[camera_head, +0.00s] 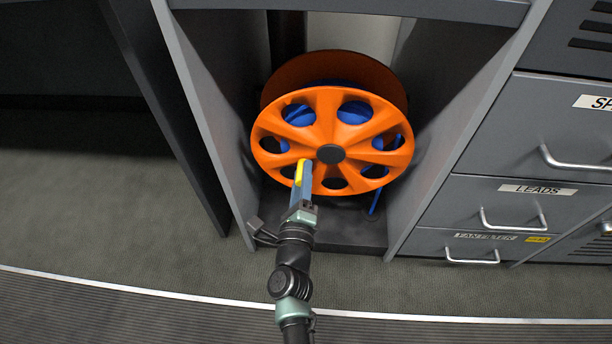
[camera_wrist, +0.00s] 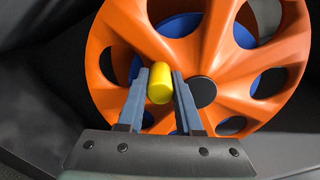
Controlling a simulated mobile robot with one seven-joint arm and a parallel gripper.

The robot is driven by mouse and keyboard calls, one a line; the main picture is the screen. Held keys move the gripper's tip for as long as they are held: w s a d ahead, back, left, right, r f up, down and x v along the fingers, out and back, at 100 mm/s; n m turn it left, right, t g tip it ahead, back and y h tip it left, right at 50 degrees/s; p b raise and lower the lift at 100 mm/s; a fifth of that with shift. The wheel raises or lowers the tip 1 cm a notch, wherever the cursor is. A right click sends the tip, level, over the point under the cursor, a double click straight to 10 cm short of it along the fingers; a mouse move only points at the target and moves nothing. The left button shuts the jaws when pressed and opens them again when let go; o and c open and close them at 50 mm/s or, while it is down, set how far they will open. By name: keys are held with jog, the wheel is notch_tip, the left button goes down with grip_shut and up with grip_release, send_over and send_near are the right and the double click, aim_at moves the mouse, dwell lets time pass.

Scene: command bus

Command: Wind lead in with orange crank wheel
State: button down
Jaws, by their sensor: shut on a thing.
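The orange crank wheel (camera_head: 330,115) is the front face of a reel in an open bay of the grey cabinet. It has round holes and a black hub (camera_head: 331,154). Blue lead (camera_head: 353,112) shows through the holes, and a length of it hangs down at the lower right. A yellow handle (camera_wrist: 160,84) sticks out of the wheel, left of the hub. My gripper (camera_wrist: 162,82) is shut on this handle, one finger on each side; in the head view the gripper (camera_head: 301,176) reaches up from below. The wheel (camera_wrist: 120,40) fills much of the wrist view.
The bay's side walls (camera_head: 205,120) stand close on both sides of the reel. Drawers with metal handles (camera_head: 512,218), one labelled LEADS, are at the right. A dark opening is at the left. The carpet floor (camera_head: 110,220) in front is clear.

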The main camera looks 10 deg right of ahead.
jog(key=shift+a+r+m, duration=0.1)
jog(key=shift+r+m, duration=0.05)
jog(key=shift+m, duration=0.25)
jog(key=c, duration=0.6)
grip_release()
jog(key=shift+o, duration=0.2)
jog(key=p+v, duration=0.4)
jog(key=v, duration=0.9)
jog(key=shift+r, duration=0.1)
